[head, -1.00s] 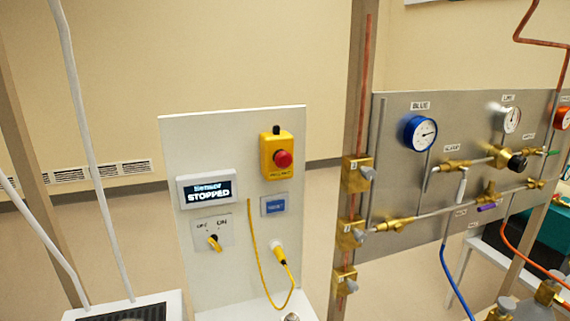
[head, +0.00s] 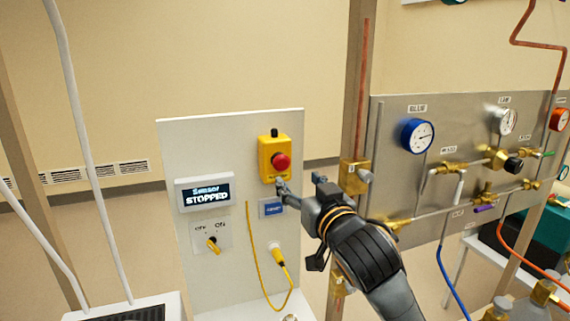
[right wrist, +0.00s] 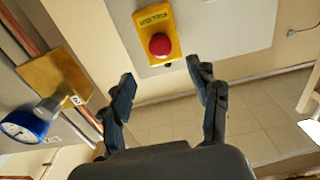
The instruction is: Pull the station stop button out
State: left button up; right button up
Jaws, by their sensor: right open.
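The station stop button (head: 281,162) is a round red knob on a yellow box (head: 266,158) with a black top piece, mounted on the white station panel (head: 175,148). In the right wrist view the red button (right wrist: 160,44) lies ahead of the fingertips, between their lines. My right gripper (head: 300,184) is open and empty, just below and to the right of the button, apart from it. Its fingers also show in the right wrist view (right wrist: 160,82). The display (head: 206,194) reads "STOPPED". My left gripper is not in view.
To the right stand brass valves (head: 354,176) on a post and a gauge panel (head: 400,170). Space in front of the button is clear.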

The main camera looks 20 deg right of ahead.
aim_at(283, 164)
jog(key=w+p, duration=0.2)
jog(key=w, duration=0.7)
jog(key=shift+w+a, duration=0.15)
grip_shut()
